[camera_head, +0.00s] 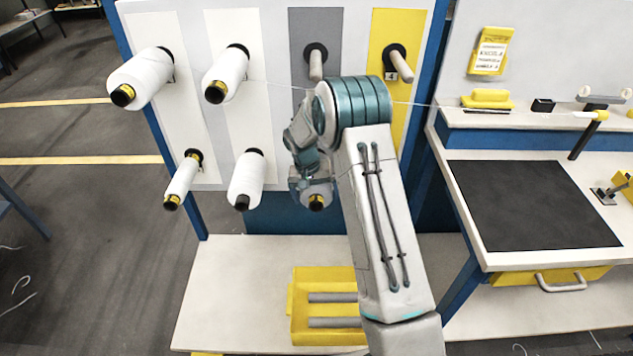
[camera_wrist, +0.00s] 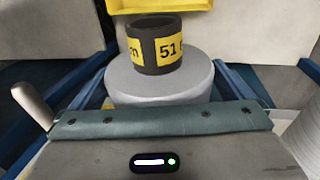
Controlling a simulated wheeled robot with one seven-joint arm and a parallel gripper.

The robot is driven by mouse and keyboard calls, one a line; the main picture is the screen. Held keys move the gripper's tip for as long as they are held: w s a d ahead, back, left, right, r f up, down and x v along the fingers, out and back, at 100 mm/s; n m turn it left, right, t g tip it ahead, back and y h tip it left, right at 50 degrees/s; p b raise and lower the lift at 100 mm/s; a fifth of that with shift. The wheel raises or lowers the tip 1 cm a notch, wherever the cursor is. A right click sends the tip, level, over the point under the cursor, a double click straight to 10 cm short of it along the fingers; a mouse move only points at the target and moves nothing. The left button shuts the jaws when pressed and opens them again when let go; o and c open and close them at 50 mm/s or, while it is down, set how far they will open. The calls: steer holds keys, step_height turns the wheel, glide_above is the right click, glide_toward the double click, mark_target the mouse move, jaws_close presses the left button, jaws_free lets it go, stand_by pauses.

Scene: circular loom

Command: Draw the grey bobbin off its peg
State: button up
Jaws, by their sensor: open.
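The grey bobbin (camera_wrist: 160,82) shows in the wrist view as a pale grey cylinder. Its dark core end carries a yellow label reading "51". In the head view the grey bobbin (camera_head: 317,201) is mostly hidden behind my arm, and its yellow-and-dark end shows low on the panel. My gripper (camera_head: 311,178) is at this bobbin, with its body just above it in the head view. The jaws are open. The fingertips are largely hidden, so contact cannot be told. The peg inside the bobbin is hidden.
White bobbins (camera_head: 141,78) hang on pegs to the left. Bare pegs (camera_head: 401,66) stick out above. A yellow tray (camera_head: 297,318) with grey rods sits on the shelf (camera_head: 230,290) below. A workbench with a black mat (camera_head: 530,205) stands right. A thread crosses behind my arm.

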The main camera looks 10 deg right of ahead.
steer(key=shift+r, duration=0.1)
steer(key=c, duration=1.5)
steer(key=shift+s, duration=0.15)
